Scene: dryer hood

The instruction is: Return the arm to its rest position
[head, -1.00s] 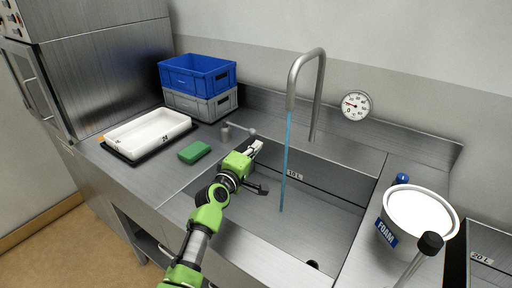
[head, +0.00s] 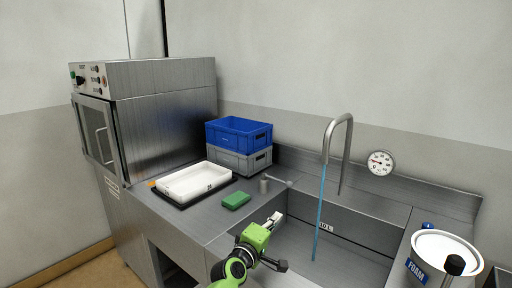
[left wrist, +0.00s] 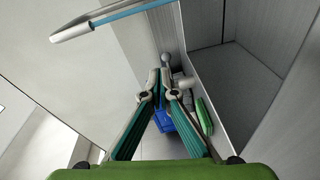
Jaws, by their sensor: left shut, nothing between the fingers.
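My left gripper (head: 277,218) shows low in the head view, on its green wrist above the near left part of the sink. Its fingers are shut with nothing between them. They point up toward the back, nearer to me than the tap lever (head: 280,181) and apart from it. In the left wrist view the teal fingers (left wrist: 160,76) meet at their tips. The lower part of my left arm is cut off by the bottom edge of the head view. My right gripper is in neither current view.
A blue stream (head: 320,215) falls from the curved tap (head: 328,140) into the sink, right of the gripper. A green sponge (head: 236,200), white tray (head: 190,182) and stacked crates (head: 238,125) stand left. A foam bucket (head: 445,250) stands right.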

